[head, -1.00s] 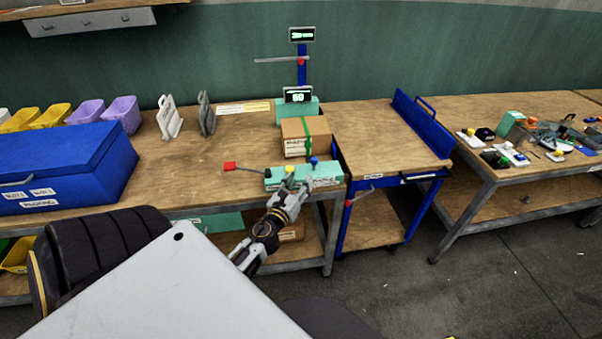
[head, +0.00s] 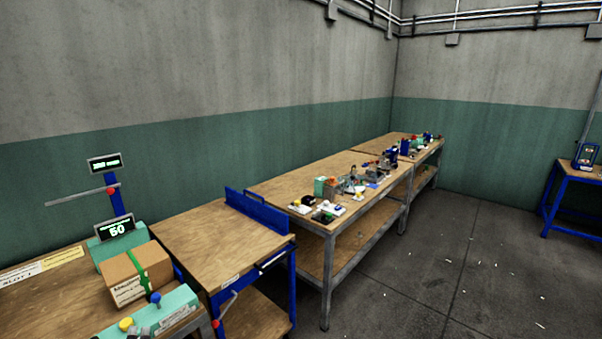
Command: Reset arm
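The compression press stands at the lower left of the head view. Its green base (head: 155,316) carries a yellow knob and a blue knob at the table's front edge. A cardboard box (head: 137,274) with a green strap sits behind it. A blue post (head: 115,197) bears a lever arm (head: 75,196) with a red knob, an upper display (head: 105,163) and a lower display (head: 115,229) reading 50. Neither of my grippers is in the view.
A blue-framed cart (head: 215,240) stands right of the press table. A long workbench (head: 305,182) with several small parts runs back along the wall. Another blue-legged table (head: 577,172) is at the far right. The floor (head: 450,270) between is largely clear, with small scraps.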

